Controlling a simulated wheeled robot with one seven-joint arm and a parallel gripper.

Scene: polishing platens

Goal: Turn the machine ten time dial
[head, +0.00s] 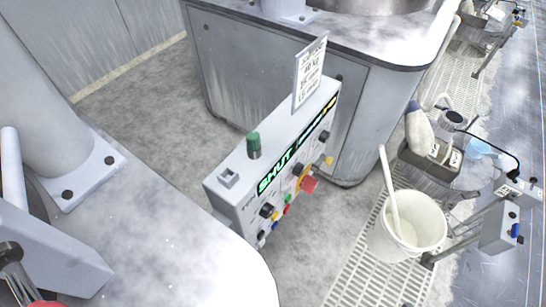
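A pale grey control box (232,200) stands in the middle of the head view, with its control face turned to the lower right. The face carries a dark strip with green lettering starting "SHUT" (277,170), a red mushroom button (308,184) on yellow, and several small black, blue, green, red and yellow controls. One black knob (267,210) is near the lower left end and another (323,136) near the upper right end. The labels are too small to tell which is the time dial or which machine this is. My gripper is not in view.
A white bucket (383,240) with a stick stands on a pale grating (350,285) right of the box. Grey machine bodies (280,75) lie behind and at lower left (170,240). Another control box (497,229) is at far right. Grey floor (150,110) shows between machines.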

